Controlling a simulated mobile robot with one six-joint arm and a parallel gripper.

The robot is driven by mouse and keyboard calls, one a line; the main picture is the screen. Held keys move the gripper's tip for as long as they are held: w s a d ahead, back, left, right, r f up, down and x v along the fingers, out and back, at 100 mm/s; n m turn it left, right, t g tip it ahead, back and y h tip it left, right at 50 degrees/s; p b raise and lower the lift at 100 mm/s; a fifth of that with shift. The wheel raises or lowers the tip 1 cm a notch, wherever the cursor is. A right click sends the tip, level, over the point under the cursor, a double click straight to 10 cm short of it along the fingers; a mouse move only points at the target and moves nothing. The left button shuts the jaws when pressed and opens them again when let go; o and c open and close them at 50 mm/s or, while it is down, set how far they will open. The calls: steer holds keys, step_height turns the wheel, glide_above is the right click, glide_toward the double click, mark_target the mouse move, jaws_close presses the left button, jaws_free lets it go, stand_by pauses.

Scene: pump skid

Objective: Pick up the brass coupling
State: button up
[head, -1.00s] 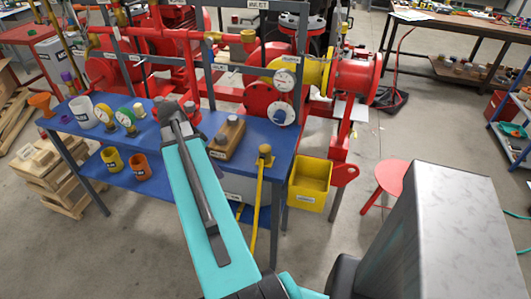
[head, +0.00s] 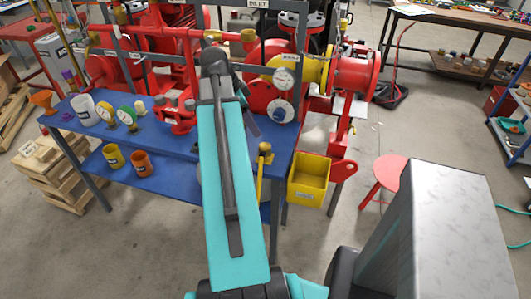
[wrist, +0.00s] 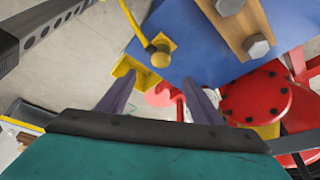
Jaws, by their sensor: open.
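The brass coupling (head: 265,152) sits at the front right edge of the blue bench, at the end of a yellow hose that hangs down. In the wrist view the coupling (wrist: 160,56) shows with the yellow hose running up and left from it. My gripper (wrist: 157,82) is open, its two fingers apart, with nothing between them. The coupling appears just beyond the fingertips, between them in the picture; I see no contact. In the head view my arm hides most of the gripper, and one dark finger shows left of the coupling.
A wooden block with bolts (wrist: 242,28) lies on the blue bench (head: 165,130) near the coupling. A pressure gauge (head: 284,77) and red pump parts stand behind. A yellow bin (head: 308,180) is right of the bench. Pots and gauges stand at the left.

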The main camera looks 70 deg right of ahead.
mark_target(265, 146)
steer(key=shift+f, duration=0.1)
steer(key=shift+p+x, duration=0.85)
steer(key=shift+x, duration=3.35)
steer(key=shift+f, duration=0.1)
steer(key=shift+p+x, duration=1.15)
steer(key=shift+x, duration=1.35)
steer(key=shift+a, duration=0.1)
steer(key=c, duration=1.3)
